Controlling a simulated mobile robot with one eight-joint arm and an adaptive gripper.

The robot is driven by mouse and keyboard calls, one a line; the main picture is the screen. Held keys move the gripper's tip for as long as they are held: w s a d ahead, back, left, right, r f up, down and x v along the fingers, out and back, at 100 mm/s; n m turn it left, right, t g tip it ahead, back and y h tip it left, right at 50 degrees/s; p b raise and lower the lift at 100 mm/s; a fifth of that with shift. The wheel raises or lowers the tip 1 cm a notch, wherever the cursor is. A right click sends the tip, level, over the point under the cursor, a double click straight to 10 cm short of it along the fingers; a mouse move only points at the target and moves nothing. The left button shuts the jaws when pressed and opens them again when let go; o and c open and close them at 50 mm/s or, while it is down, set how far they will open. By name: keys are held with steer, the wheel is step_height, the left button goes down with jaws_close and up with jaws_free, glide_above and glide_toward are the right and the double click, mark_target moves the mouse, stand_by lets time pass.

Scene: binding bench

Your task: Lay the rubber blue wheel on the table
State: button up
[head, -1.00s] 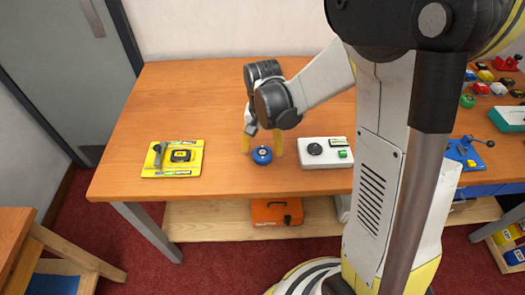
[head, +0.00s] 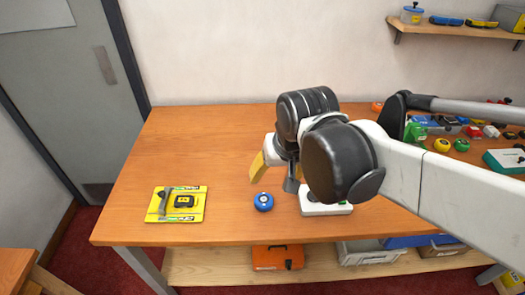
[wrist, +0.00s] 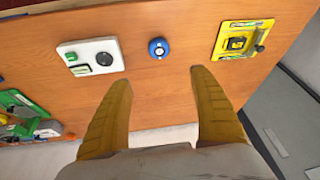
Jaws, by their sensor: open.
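The blue wheel (head: 263,201) lies on the wooden table (head: 225,150) near its front edge, with nothing holding it. It also shows in the wrist view (wrist: 159,48), beyond the fingertips and roughly centred between them. My gripper (wrist: 160,76) is open and empty, its two yellow fingers well apart. In the head view one yellow finger shows up and behind the wheel, clear of it. The other finger is mostly hidden by my wrist.
A white box with a black dial (wrist: 90,57) stands just right of the wheel in the head view, partly hidden by my arm. Several small items crowd the table's right end.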

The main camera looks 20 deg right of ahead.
steer(key=s+n+t, duration=0.1)
steer(key=s, duration=0.1)
steer(key=s+r+n+t, duration=0.1)
steer(key=s, duration=0.1)
steer(key=shift+s+r+t, duration=0.15)
steer(key=shift+s+t, duration=0.2)
steer(key=shift+t, duration=0.05)
stand_by(2.1)
